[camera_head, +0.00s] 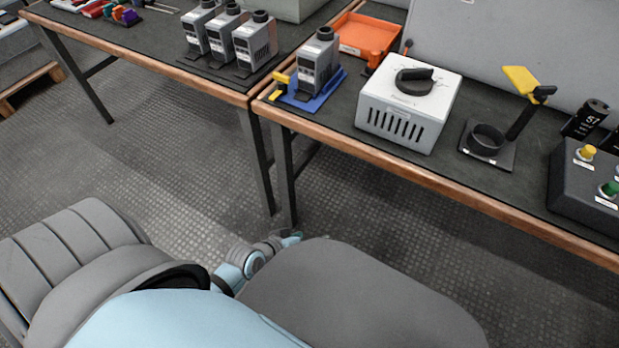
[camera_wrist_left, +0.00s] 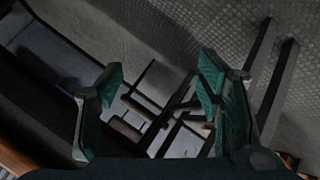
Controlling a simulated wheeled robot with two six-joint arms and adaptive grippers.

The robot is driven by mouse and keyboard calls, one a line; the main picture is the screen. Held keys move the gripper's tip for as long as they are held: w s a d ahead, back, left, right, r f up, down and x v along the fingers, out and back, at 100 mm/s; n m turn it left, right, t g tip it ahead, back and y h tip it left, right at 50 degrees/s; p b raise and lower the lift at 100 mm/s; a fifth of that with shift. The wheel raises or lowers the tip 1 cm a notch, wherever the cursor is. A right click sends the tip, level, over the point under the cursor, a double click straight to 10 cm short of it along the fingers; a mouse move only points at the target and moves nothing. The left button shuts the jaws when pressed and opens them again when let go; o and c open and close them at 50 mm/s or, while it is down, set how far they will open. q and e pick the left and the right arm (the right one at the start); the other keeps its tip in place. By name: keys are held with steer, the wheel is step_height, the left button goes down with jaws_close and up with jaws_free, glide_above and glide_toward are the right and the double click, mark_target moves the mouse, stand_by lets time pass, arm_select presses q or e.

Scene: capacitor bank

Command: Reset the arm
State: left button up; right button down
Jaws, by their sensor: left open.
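My left gripper (camera_head: 288,238) shows small and partly hidden behind my own body in the head view, low in front of the benches and well below their tops. In the left wrist view my left gripper (camera_wrist_left: 165,95) is open, with its teal-padded fingers wide apart. No object is held between them. Dark legs, floor and shadowed shapes lie beyond the fingers. My right gripper is not in view.
The right bench holds a grey unit on a blue fixture (camera_head: 304,97), an orange tray (camera_head: 366,37), a white knob box (camera_head: 408,108), a yellow-tipped stand (camera_head: 519,118) and a button box (camera_head: 575,190). Several grey units stand on the left bench. Bench legs stand near my gripper.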

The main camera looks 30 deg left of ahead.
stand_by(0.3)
arm_select(q)
steer(key=s+a+f+m+g+y+p, duration=0.25)
steer(key=s+f+p, duration=0.2)
steer(key=s, duration=0.45)
steer(key=s+a+f+m+g+y+p, duration=0.1)
steer(key=s+a+f+m+g+p, duration=0.2)
steer(key=s+p, duration=0.4)
steer(key=s+a+r+g+p, duration=0.1)
steer(key=s+r+g+p, duration=0.1)
steer(key=s+p, duration=0.5)
steer(key=s+r+m, duration=0.1)
steer(key=s, duration=0.5)
steer(key=shift+a, duration=0.2)
